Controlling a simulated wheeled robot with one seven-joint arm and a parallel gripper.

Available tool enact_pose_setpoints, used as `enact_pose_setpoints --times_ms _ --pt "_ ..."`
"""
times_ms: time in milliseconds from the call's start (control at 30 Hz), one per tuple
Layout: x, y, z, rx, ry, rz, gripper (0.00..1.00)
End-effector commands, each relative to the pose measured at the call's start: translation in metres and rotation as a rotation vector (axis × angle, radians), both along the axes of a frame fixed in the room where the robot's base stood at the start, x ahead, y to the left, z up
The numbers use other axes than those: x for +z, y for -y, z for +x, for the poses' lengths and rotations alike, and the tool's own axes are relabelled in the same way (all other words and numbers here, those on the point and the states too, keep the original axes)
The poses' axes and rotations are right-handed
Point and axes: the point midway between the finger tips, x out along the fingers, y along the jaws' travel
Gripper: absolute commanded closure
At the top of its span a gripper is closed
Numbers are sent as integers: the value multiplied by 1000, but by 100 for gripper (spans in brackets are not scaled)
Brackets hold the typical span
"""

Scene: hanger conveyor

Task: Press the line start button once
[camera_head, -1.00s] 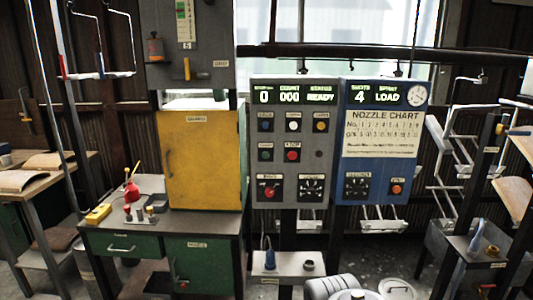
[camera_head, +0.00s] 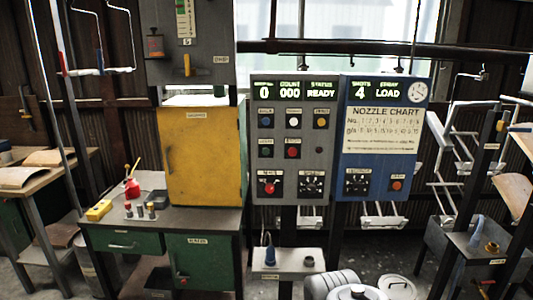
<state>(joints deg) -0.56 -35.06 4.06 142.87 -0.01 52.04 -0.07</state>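A grey control panel (camera_head: 292,135) stands upright in the middle. Its display (camera_head: 292,89) reads 0, 000 and READY. Its upper row has a blue button (camera_head: 266,118), a white button (camera_head: 293,118) and a yellow button (camera_head: 321,118). Below are a green button (camera_head: 266,149) and a red button (camera_head: 292,151). A red knob (camera_head: 269,187) and a black dial (camera_head: 311,185) are at the bottom. The button labels are too small to read, so I cannot tell which is line start. My gripper is not in view; rounded grey parts at the bottom edge look like my arm.
A blue panel (camera_head: 385,132) with a nozzle chart, a dial and an orange button (camera_head: 396,184) adjoins on the right. A yellow cabinet (camera_head: 203,155) on a green bench (camera_head: 122,243) stands left. A small grey shelf (camera_head: 285,273) juts out below. Hanger frames (camera_head: 452,160) are at right.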

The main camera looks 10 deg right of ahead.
Motion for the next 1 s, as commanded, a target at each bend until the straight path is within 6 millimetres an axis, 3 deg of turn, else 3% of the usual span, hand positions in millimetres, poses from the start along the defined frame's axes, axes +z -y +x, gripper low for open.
enact_pose_setpoints --times_ms 233,1000 --pt "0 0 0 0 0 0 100" --pt "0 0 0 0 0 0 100"
